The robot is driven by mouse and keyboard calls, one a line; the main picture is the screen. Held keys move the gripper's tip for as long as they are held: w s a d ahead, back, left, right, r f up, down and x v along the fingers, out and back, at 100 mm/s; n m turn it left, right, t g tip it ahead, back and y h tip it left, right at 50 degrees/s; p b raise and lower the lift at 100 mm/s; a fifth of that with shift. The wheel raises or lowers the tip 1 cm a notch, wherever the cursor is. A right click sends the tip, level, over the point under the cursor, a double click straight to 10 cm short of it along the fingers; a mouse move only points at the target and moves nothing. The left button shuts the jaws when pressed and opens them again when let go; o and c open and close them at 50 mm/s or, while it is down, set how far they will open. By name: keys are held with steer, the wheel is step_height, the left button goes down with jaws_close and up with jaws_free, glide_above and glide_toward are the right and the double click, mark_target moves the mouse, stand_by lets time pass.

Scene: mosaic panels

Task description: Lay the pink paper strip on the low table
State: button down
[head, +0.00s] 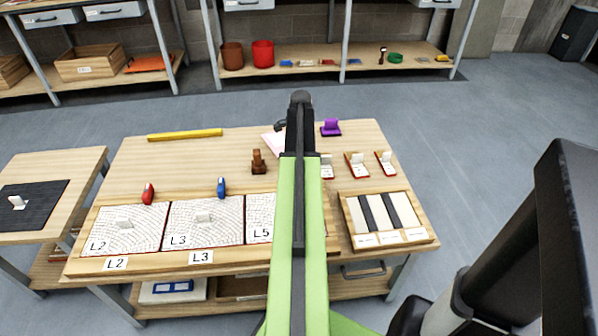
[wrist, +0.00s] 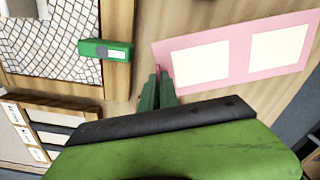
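The pink paper strip (wrist: 243,53) carries pale rectangles and fills the upper right of the wrist view. In the head view only a pale pink corner of the strip (head: 272,142) shows left of my arm, which hides the rest. My gripper (wrist: 158,72) has its green fingers close together at the strip's left end, with a bit of pink between the tips, so it appears shut on that end. In the head view my gripper (head: 281,126) is over the far part of the main worktable. A smaller table (head: 75,165), apparently the low table, stands at the left.
The smaller table holds a dark mat (head: 42,215) with a small white piece; its bare wood is beyond the mat. The main worktable (head: 190,160) carries mosaic panels, a yellow bar (head: 185,134), a brown stamp-like piece (head: 258,162) and a purple block (head: 331,128). Shelves line the wall.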

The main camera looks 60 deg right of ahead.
steer(key=shift+f+b, duration=2.2)
steer(key=c, duration=1.6)
jaws_free()
steer(key=shift+r, duration=0.1)
step_height(320, 180, up, 12)
steer(key=p, duration=1.2)
steer(key=shift+r+p, duration=0.25)
steer(key=shift+p, duration=0.15)
steer(key=shift+f, duration=0.1)
